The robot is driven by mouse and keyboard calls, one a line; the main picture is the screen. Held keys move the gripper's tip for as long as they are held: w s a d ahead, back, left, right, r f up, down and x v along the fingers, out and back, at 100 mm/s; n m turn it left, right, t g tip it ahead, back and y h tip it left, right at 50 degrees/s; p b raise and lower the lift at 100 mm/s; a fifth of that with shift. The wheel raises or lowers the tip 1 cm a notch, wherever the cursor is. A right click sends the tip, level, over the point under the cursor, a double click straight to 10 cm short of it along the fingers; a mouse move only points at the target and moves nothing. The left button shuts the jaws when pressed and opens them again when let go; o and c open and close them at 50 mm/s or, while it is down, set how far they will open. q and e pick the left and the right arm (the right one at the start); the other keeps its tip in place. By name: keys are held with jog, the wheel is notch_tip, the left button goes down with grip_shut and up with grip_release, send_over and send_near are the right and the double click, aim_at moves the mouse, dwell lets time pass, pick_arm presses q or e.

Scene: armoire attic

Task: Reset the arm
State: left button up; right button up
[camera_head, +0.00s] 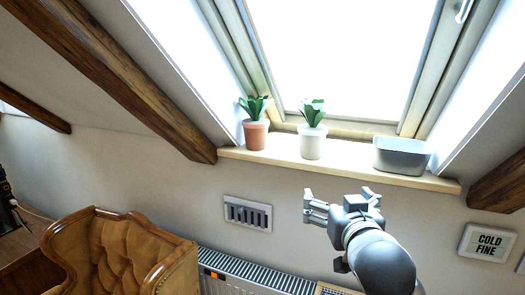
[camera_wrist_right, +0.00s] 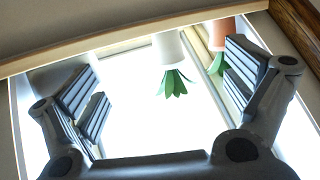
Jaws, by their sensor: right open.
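My right gripper (camera_head: 339,196) is open and empty in the head view, in front of the wall just below the window sill (camera_head: 350,167). In the right wrist view its two fingers (camera_wrist_right: 163,85) are spread wide with nothing between them touching either one. That view is upside down. A white pot with a green plant (camera_head: 312,143) stands on the sill; it also shows between the fingers in the wrist view (camera_wrist_right: 170,48), beyond them. My left gripper is not in view.
A terracotta pot with a plant (camera_head: 255,135) and a grey tub (camera_head: 401,156) also stand on the sill. A radiator (camera_head: 250,280) is below, with a wall vent (camera_head: 248,213) above it. A tan armchair (camera_head: 120,250) stands at lower left. A "COLD FINE" sign (camera_head: 487,243) is at right.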

jog(key=s+d+f+g, duration=0.15)
jog(key=s+f, duration=0.25)
jog(key=f, duration=0.4)
jog(key=s+f+g, duration=0.3)
jog(key=s+f, duration=0.1)
jog(key=f, duration=0.4)
jog(key=s+d+f+g, duration=0.15)
jog(key=s+f, duration=0.25)
jog(key=f, duration=0.4)
jog(key=s+d+f+n+g, duration=0.1)
jog(key=s+f+g, duration=0.2)
jog(key=s+f, duration=0.55)
jog(key=s+d+f+n+g, duration=0.1)
jog(key=s+f+g, duration=0.4)
jog(key=s, duration=0.7)
notch_tip(320, 180, down, 30)
jog(key=s+b, duration=0.2)
jog(key=s, duration=0.1)
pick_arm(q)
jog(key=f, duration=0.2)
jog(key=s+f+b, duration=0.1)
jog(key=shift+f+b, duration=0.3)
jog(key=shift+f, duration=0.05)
pick_arm(e)
jog(key=s+d+f+g, duration=0.1)
jog(key=s+d+f, duration=0.2)
jog(key=s+f, duration=1.3)
jog(key=shift+f, duration=0.45)
